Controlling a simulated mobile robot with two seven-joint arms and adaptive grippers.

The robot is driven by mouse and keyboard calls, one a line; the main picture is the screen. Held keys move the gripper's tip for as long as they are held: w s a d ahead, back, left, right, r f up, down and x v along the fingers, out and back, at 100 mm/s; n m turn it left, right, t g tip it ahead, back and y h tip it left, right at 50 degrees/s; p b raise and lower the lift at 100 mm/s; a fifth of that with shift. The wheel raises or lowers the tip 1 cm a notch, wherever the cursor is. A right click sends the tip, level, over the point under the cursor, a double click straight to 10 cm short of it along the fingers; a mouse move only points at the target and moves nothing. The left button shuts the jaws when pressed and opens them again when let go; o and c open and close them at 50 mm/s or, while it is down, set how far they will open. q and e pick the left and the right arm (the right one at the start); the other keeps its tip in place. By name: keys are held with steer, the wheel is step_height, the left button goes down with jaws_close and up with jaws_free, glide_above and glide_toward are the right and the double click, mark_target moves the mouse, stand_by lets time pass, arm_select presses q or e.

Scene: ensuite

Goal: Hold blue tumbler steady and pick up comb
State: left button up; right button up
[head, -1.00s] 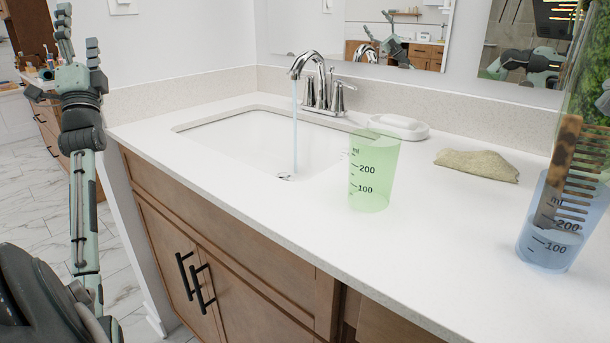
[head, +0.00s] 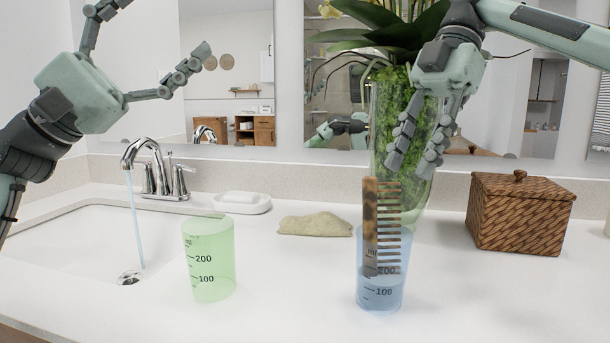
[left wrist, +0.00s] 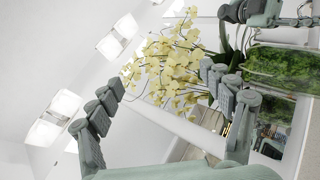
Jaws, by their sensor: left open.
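The blue tumbler (head: 381,292) stands upright on the counter in the head view. The brown comb (head: 371,225) stands in it, teeth to the right, its upper part above the rim. My right gripper (head: 408,165) points down just above the comb, apart from it and in front of the glass vase; its fingers are seen from the side, so its opening is unclear. My left gripper (head: 145,60) is open and empty at the upper left, above the faucet. Its spread fingers also show in the left wrist view (left wrist: 165,100).
A green tumbler (head: 208,262) stands left of the blue one. A folded cloth (head: 315,224), soap dish (head: 240,206), wicker box (head: 518,215) and tall plant vase (head: 420,195) stand behind. The sink (head: 70,240) has running water. The front counter is clear.

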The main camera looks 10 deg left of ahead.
arm_select(q)
steer(key=d+f+m+g+y, duration=0.25)
steer(key=d+f+m, duration=0.25)
steer(key=d, duration=0.5)
steer(key=m+g+y, duration=0.3)
steer(key=m+y, duration=0.3)
steer(key=m, duration=0.3)
glide_above(381, 272)
steer(key=s+a, duration=0.2)
steer(key=a, duration=0.3)
step_height(381, 272, down, 16)
steer(key=f+m+y, duration=0.1)
steer(key=f, duration=0.1)
steer(key=f+m+y, duration=0.1)
steer(key=f, duration=0.1)
steer(key=f+m+t+y, duration=0.1)
steer(key=f, duration=0.2)
steer(key=shift+w+a+m, duration=0.1)
steer(key=shift+w+m, duration=0.2)
steer(key=shift+w, duration=0.05)
steer(key=shift+w+f+y, duration=0.15)
steer(key=shift+f+y, duration=0.1)
steer(key=x, duration=0.7)
steer(key=shift+w+d, duration=0.1)
steer(key=shift+d, duration=0.1)
steer(key=shift+c, duration=0.5)
steer(key=c, duration=1.3)
arm_select(e)
steer(key=shift+o, duration=0.5)
